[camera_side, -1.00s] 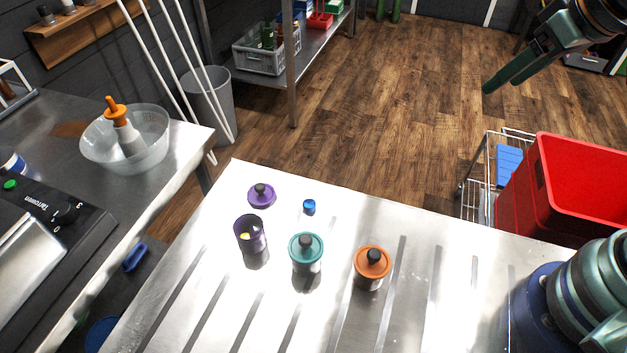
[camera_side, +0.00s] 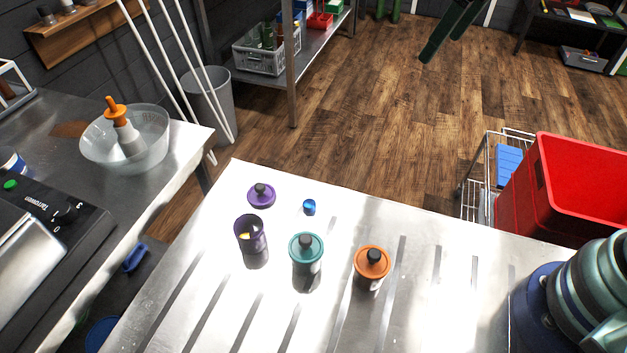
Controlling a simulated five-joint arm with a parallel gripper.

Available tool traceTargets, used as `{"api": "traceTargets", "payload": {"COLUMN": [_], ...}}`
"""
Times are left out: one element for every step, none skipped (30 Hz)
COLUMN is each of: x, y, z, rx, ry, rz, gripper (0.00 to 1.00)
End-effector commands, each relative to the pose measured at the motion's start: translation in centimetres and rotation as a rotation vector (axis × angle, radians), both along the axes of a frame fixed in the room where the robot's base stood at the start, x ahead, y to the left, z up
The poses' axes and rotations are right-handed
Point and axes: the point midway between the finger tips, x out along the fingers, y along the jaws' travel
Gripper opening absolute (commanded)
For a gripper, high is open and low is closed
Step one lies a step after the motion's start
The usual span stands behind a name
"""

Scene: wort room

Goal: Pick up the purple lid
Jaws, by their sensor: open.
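The purple lid (camera_side: 261,195) lies on the metal table (camera_side: 225,290) near its far left corner, its dark knob facing up. Just in front of it stands an open purple jar (camera_side: 252,238) with something yellow inside. My gripper (camera_side: 430,55) shows at the top edge of the view, high above and well to the right of the lid. It is open and I see nothing in it; its upper part is cut off by the frame.
A teal-lidded jar (camera_side: 306,250) and an orange-lidded jar (camera_side: 371,265) stand right of the purple jar. A small blue cap (camera_side: 309,207) lies right of the lid. A red crate (camera_side: 570,185) is beyond the table's right side. Space above the lid is clear.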

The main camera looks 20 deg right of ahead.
Motion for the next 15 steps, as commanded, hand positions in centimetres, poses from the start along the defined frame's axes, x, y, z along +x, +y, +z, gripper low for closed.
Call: {"api": "traceTargets", "payload": {"x": [1.3,2.0,2.9,3.5,4.1,4.9,5.5,6.0,6.7,7.2,7.7,8.2,8.6,9.0,9.4], "y": [1.4,2.1,3.2,3.9,4.7,5.8,6.7,7.5,8.7,9.6,10.6,11.8,12.7,13.7,14.9], "z": [-0.1,-0.1,-0.1,-0.3,-0.4,-0.7,-0.9,-1.1,-1.6,-1.9,-2.3,-2.9,-3.4,-3.9,-4.6], "rx": [-0.013,-0.021,-0.031,-0.038,-0.046,-0.056,-0.063,-0.070,-0.080,-0.088,-0.095,-0.105,-0.112,-0.119,-0.129], "ry": [0.022,0.032,0.043,0.054,0.064,0.075,0.086,0.094,0.107,0.116,0.124,0.137,0.145,0.155,0.167], "rz": [0.054,0.084,0.124,0.155,0.184,0.225,0.256,0.286,0.327,0.356,0.387,0.426,0.458,0.488,0.530], "gripper": [1.00,1.00,1.00,1.00,1.00,1.00,1.00,1.00,1.00,1.00,1.00,1.00,1.00,1.00,1.00]}}
